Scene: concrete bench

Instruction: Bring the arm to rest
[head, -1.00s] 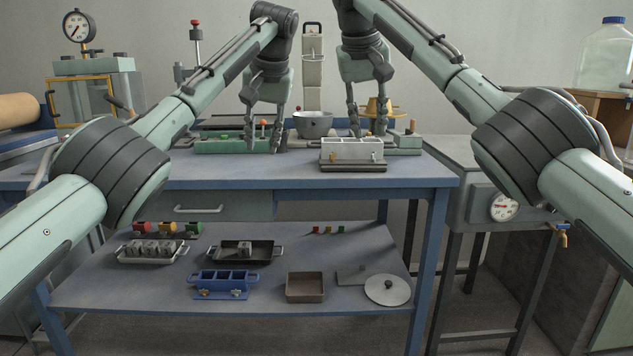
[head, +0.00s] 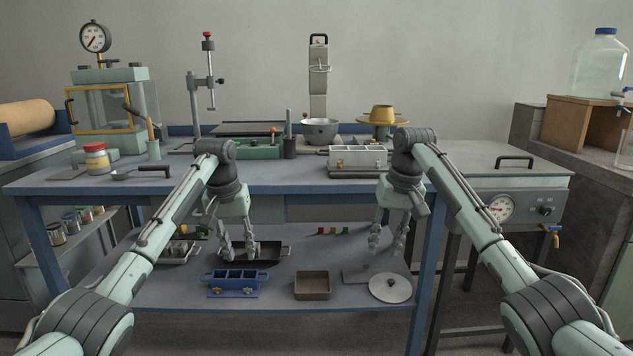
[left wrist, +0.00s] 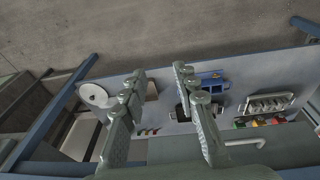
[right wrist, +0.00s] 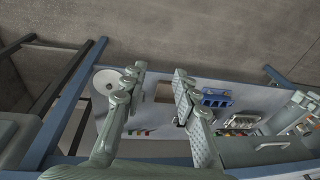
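My left gripper (head: 238,250) hangs pointing down in front of the bench's front edge. Its fingers are apart with nothing between them, which also shows in the left wrist view (left wrist: 160,100). My right gripper (head: 387,243) hangs pointing down in front of the bench further right. Its fingers are also apart and empty, as the right wrist view (right wrist: 156,95) shows. Both grippers appear in front of the lower shelf in the head view, and neither visibly touches anything.
The blue bench top (head: 283,178) carries a white mould (head: 358,158), a grey bowl (head: 320,131) and a red-lidded jar (head: 96,159). The lower shelf (head: 290,297) holds a blue mould (head: 236,282), a brown tray (head: 312,285) and a round lid (head: 390,288). A grey cabinet (head: 510,180) stands at right.

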